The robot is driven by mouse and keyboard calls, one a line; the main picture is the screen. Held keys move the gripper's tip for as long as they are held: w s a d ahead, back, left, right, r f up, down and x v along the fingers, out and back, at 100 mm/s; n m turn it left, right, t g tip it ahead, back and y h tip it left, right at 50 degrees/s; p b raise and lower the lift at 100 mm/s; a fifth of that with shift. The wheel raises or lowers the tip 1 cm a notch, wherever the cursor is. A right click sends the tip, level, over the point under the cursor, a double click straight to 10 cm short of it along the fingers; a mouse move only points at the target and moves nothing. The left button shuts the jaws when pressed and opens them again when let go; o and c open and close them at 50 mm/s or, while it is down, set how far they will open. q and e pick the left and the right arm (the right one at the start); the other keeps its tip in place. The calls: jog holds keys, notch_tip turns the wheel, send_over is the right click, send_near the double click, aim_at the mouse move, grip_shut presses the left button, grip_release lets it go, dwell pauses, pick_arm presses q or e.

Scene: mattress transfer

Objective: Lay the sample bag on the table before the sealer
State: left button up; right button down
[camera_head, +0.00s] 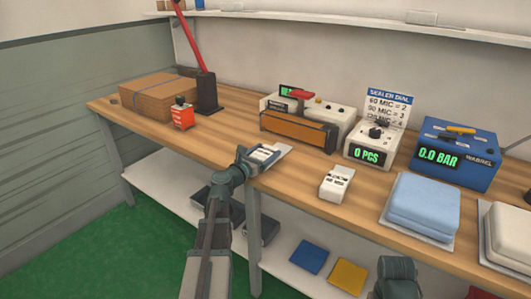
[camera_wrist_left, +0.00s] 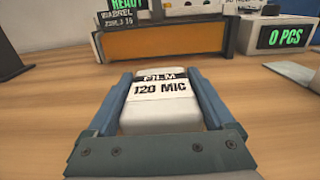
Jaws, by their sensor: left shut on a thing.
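The sample bag (camera_wrist_left: 160,108) is a small white pouch labelled "FILM 120 MIC" in the left wrist view. My left gripper (camera_wrist_left: 160,98) is shut on it, with a blue-grey finger along each side. In the head view the left gripper (camera_head: 265,154) and bag are over the front part of the table (camera_head: 225,132), before the sealer. Whether the bag touches the wood is unclear. The sealer (camera_head: 297,131) is a white machine with an orange front bar. It also shows ahead in the left wrist view (camera_wrist_left: 160,40), with a green "READY" display.
A sealer dial box (camera_head: 371,150) reading "0 PCS" and a blue "0.0 BAR" unit (camera_head: 455,155) stand right of the sealer. A small white box (camera_head: 337,183) and folded blue pad (camera_head: 424,203) lie nearer the front edge. A brown carton (camera_head: 155,95) sits left.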

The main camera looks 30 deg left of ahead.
pick_arm(q)
jog(key=o, duration=1.2)
jog(key=shift+f, duration=0.1)
jog(key=shift+s, duration=0.15)
jog(key=s, duration=0.9)
jog(key=s+a, duration=0.1)
jog(key=s, duration=0.3)
jog(key=shift+s, duration=0.25)
